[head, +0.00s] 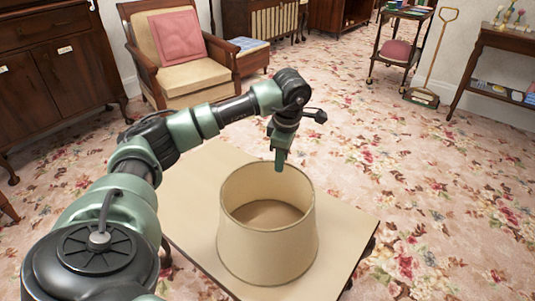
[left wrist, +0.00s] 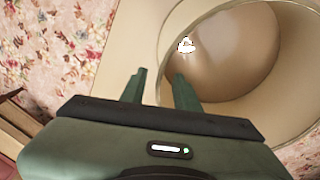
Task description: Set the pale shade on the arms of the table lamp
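The pale shade (head: 268,245) is a cream open-topped drum, wider at the bottom, standing upright on a low tan-topped table (head: 345,235). My left gripper (head: 280,164) points down at the shade's far rim. In the left wrist view, its two fingers (left wrist: 160,80) are apart, with the wall of the shade (left wrist: 235,50) between them. One finger is inside the rim and the other outside. I cannot see either finger pressing on the wall. The table lamp and its arms are not in view. My right gripper is not in view.
A wooden armchair (head: 180,50) with a pink cushion stands behind the table. A dark cabinet (head: 55,60) is at the left. A small trolley (head: 398,45) and a side table (head: 500,70) stand at the back right. The flowered carpet (head: 440,210) is clear at the right.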

